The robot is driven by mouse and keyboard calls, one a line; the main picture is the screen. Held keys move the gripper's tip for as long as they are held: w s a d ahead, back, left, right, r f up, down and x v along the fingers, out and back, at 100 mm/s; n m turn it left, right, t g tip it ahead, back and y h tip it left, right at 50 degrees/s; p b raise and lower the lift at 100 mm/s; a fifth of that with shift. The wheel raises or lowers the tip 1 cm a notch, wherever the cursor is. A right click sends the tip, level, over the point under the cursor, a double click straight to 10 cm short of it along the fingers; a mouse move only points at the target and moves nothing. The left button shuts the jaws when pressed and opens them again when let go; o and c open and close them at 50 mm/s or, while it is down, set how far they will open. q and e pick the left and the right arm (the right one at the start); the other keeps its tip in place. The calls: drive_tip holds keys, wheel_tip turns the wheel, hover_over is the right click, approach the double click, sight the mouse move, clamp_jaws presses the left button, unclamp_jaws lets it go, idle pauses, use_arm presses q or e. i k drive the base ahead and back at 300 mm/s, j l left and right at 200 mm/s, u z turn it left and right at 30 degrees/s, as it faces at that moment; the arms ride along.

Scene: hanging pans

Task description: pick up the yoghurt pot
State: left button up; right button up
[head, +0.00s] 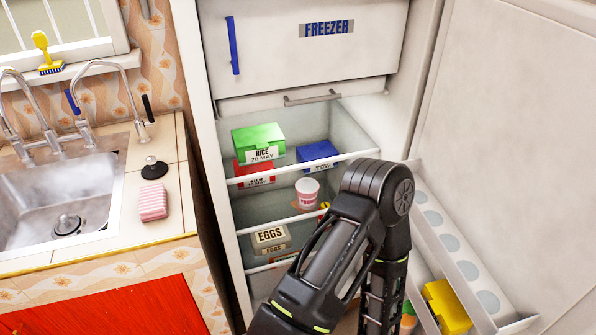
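The yoghurt pot (308,192) is a small white and pink cup with red lettering. It stands upright on a middle shelf of the open fridge, with a pinkish patch on the shelf around its base. One of my black arms rises from the bottom of the head view, bends just right of the pot, and runs back down past the lower edge. Its gripper is not visible. My other arm and gripper are also not in view. Nothing is seen touching the pot.
On the shelf above are a green rice box (259,142), a red box (253,173) and a blue box (318,154). Egg boxes (270,239) sit below. The fridge door (510,140) stands open at right, its rack holding a yellow item (447,305). A sink (55,195) is at left.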

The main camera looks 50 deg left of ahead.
sight(307, 189)
drive_tip(key=j, duration=0.45)
drive_tip(key=k+j, duration=0.15)
drive_tip(key=j, duration=0.75)
drive_tip(key=k, duration=0.05)
